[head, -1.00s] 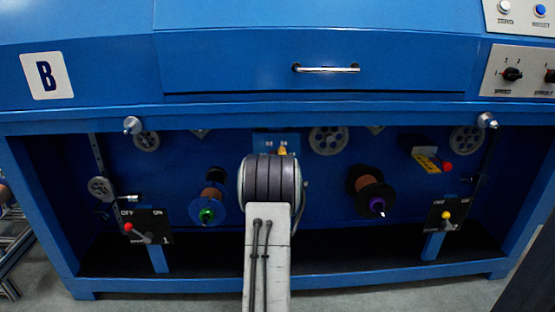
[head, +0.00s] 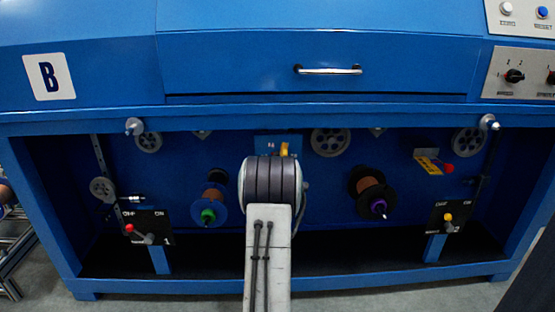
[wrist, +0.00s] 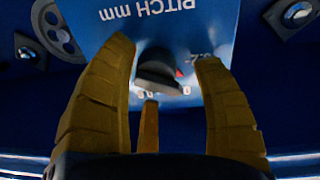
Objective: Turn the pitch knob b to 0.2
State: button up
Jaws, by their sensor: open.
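The pitch knob (wrist: 157,72) is black with a red pointer mark and sits on a blue plate (wrist: 190,22) lettered "PITCH mm", upside down in the wrist view. The red mark is on the knob's right side, near the printed 0 and 0.2. In the head view my arm hides the knob, leaving part of the blue plate (head: 264,144) and a yellow finger (head: 284,148) visible.
A green-tipped spool (head: 213,196) is left of my arm and a purple-tipped spool (head: 371,192) right. Lever panels stand at lower left (head: 160,224) and lower right (head: 458,215). The cabinet's lower front beam (head: 350,282) runs below; a drawer handle (head: 328,70) is above.

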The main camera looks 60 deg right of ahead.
jog(key=shift+s+a+f, duration=0.1)
jog(key=v, duration=1.1)
jog(key=shift+a, duration=0.35)
